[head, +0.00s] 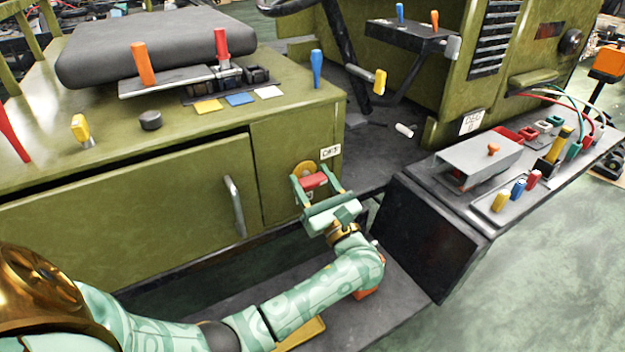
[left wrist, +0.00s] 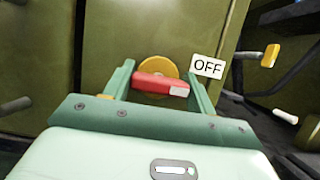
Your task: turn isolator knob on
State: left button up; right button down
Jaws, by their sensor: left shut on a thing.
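The isolator knob (head: 315,181) is a red bar on a yellow round plate (head: 304,167) on the green chassis side. In the left wrist view the red knob (left wrist: 160,84) lies nearly level, slightly tilted, with a pale patch at its right end. The yellow plate (left wrist: 158,66) shows behind it. A white label (left wrist: 207,67) beside it reads OFF. My left gripper (head: 314,184) is shut on the knob, one finger at each end of the bar. My right gripper is in neither view.
A cabinet door with a grey handle (head: 234,206) is left of the knob. A dark step box (head: 430,235) with a grey control shelf (head: 480,160) stands to the right. Coloured levers, such as a blue one (head: 317,68), stick up from the green deck above.

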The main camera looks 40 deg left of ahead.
pick_arm(q)
jog(key=shift+c, duration=0.7)
